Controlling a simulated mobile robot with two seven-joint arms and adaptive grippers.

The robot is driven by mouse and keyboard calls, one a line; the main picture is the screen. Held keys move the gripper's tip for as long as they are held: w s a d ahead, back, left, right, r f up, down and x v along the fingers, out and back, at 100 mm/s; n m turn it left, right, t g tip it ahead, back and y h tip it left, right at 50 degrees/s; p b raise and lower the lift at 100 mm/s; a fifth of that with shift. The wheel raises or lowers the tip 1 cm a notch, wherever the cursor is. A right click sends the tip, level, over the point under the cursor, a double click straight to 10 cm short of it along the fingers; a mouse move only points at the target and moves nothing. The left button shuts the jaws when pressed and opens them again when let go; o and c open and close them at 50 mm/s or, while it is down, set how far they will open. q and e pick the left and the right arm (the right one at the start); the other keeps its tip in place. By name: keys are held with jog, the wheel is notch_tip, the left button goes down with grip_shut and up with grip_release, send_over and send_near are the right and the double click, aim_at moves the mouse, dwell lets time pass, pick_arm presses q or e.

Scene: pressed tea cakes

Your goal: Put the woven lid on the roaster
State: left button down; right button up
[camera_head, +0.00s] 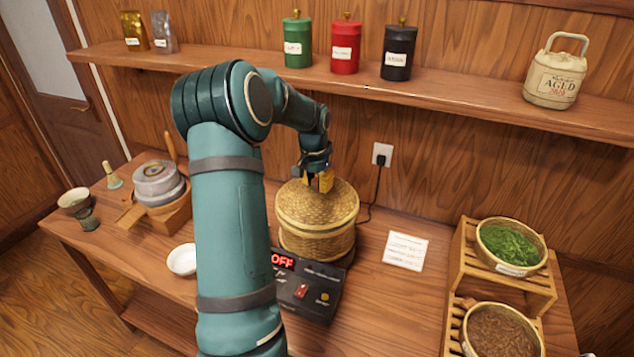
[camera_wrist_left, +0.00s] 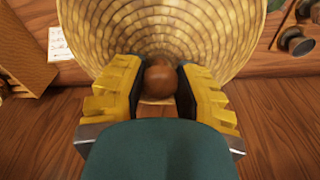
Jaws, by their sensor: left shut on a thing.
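The round woven lid (camera_head: 335,210) is over the woven roaster (camera_head: 318,246), roughly level and lined up with it. I cannot tell whether its rim fully rests on the roaster. My left gripper (camera_head: 318,184) is above the lid. In the left wrist view its yellow fingers (camera_wrist_left: 160,85) are shut on the lid's round brown knob (camera_wrist_left: 160,76), and the lid's weave (camera_wrist_left: 165,28) fills the top. My arm hides the roaster's left front. My right gripper is not in view.
A black control box (camera_head: 308,295) reading OFF sits in front of the roaster. A white bowl (camera_head: 182,260) and a stone press (camera_head: 158,183) are at left. A paper card (camera_head: 405,250) and a bamboo rack (camera_head: 462,268) are at right. A shelf (camera_head: 450,102) runs behind.

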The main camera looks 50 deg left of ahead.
aim_at(314, 182)
pick_arm(q)
jog(key=shift+f, duration=0.4)
jog(key=shift+f+b, duration=0.1)
jog(key=shift+b, duration=0.2)
jog(key=c, duration=0.7)
grip_release()
jog(key=shift+c, duration=0.2)
jog(key=shift+r+p, duration=0.3)
jog(key=shift+r, duration=0.15)
notch_tip(314, 182, up, 12)
jog(key=s, duration=0.1)
jog(key=shift+d, duration=0.2)
jog(key=shift+s, duration=0.1)
